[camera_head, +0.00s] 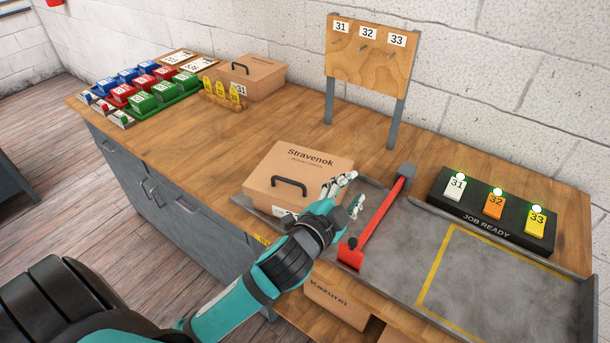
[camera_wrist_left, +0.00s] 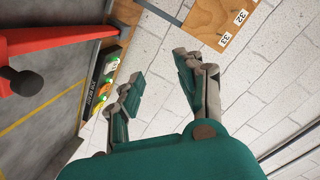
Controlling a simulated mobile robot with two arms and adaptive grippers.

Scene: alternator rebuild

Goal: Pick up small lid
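A smaller-looking box with a black-handled lid (camera_head: 258,70) stands at the back of the bench. I cannot tell which top is the small lid. My left gripper (camera_head: 352,193) is at the right side of the Stravenok box, its fingers spread and empty. In the left wrist view the open fingers (camera_wrist_left: 155,78) have only wall between them. I cannot tell whether they touch the box. My right gripper is not in view.
A red clamp-like tool (camera_head: 378,222) lies just right of my left gripper. A JOB READY panel (camera_head: 488,212) with lit tags stands beyond a metal tray (camera_head: 400,275). A numbered peg board (camera_head: 370,60) rises behind. Coloured bins (camera_head: 150,92) fill the far left.

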